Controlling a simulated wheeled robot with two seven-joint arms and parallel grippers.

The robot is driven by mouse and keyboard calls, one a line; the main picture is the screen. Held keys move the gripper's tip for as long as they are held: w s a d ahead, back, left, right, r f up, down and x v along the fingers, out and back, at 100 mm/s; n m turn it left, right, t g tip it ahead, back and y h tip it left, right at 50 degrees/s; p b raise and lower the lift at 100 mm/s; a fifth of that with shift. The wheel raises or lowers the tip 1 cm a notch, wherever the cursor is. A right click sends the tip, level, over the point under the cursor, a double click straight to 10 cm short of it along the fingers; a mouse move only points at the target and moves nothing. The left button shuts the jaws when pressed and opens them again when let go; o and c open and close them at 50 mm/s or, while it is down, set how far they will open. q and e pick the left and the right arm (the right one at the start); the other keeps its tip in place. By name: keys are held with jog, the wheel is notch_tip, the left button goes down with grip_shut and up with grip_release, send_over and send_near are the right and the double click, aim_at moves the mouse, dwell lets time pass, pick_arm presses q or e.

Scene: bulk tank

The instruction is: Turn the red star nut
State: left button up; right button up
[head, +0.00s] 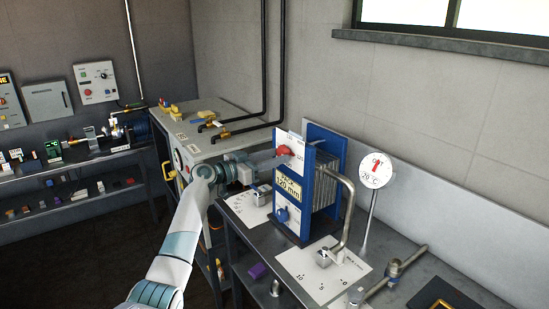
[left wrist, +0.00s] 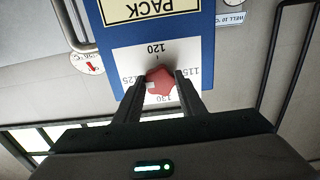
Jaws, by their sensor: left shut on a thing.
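The red star nut (head: 284,151) sits on the upper front of the blue plate pack (head: 307,181). In the left wrist view the red star nut (left wrist: 159,82) lies between my two fingers, in front of a white dial plate (left wrist: 128,60) marked 115, 120, 125 and 130. My left gripper (head: 268,159) reaches in from the left and is shut on the nut; its fingers (left wrist: 157,88) stand on either side of it. A yellow label (head: 288,187) reading PACK 120 mm is below the nut. My right gripper is not in view.
A round gauge (head: 375,170) on a post and a bent pipe (head: 347,210) stand to the right. A grey cabinet (head: 215,140) is behind my left arm. A purple block (head: 257,271) lies on the lower shelf.

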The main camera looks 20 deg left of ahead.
pick_arm(q)
jog(key=n, duration=1)
jog(key=n+b, duration=0.1)
jog(key=n, duration=0.4)
jog(key=shift+s+d+r+n, duration=0.1)
jog(key=shift+d+r+n, duration=0.05)
jog(key=shift+r+n, duration=0.15)
jog(key=shift+f+n+p, duration=0.1)
jog(key=shift+n+p, duration=0.35)
jog(key=shift+n, duration=0.75)
jog(key=o, duration=1)
jog(key=shift+o, duration=0.2)
